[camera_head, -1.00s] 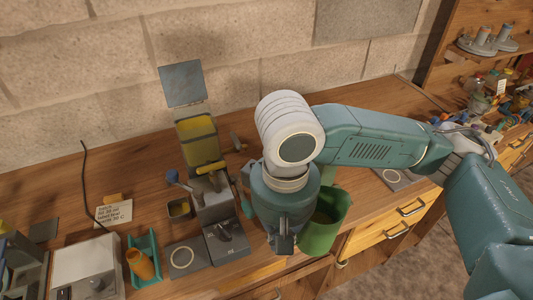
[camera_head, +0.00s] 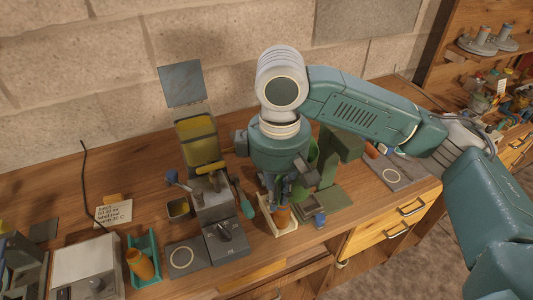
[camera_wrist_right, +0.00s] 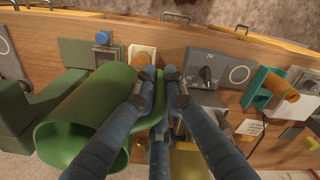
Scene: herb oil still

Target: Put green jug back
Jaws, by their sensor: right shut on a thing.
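The green jug (camera_wrist_right: 85,115) shows large in the right wrist view, its open mouth toward the lower left. My right gripper (camera_wrist_right: 160,82) is shut on it at its narrow green part, probably the handle. In the head view the jug (camera_head: 312,152) is mostly hidden behind my right gripper (camera_head: 277,196) and wrist. It is beside a dark green stand (camera_head: 346,145). I cannot tell whether the jug touches the stand or the bench. My left gripper is in neither view.
A blue knob (camera_head: 319,218) sits by the stand's base. The press with a yellow hopper (camera_head: 197,135) stands left. A grey scale plate (camera_head: 398,172) lies to the right.

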